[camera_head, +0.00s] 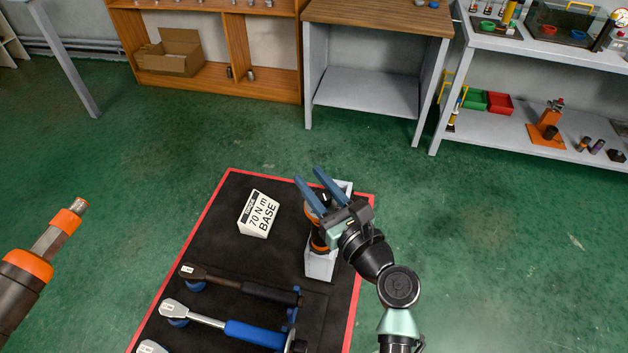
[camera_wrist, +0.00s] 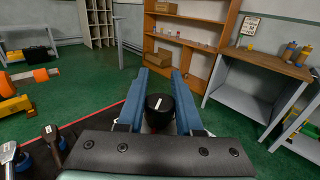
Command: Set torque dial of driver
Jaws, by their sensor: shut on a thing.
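The driver (camera_head: 318,238), black and orange, stands in a grey holder (camera_head: 321,266) at the right side of the black mat. Its upper part is partly hidden by my gripper. My gripper (camera_head: 308,175) is over the driver, its two blue fingers pointing away from me. In the wrist view, a black round part with a white mark, seemingly the driver's dial (camera_wrist: 160,103), sits between the fingers of my gripper (camera_wrist: 159,76). The gripper is shut on it. A white sign (camera_head: 259,214) on the mat reads "70 N m BASE".
Several torque wrenches (camera_head: 215,322) lie on the red-edged black mat (camera_head: 215,235), left of and nearer than the driver. An orange and grey tool-like part (camera_head: 42,258) shows at the left edge. Workbenches and a wooden shelf (camera_head: 205,35) stand at the back. Green floor between is clear.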

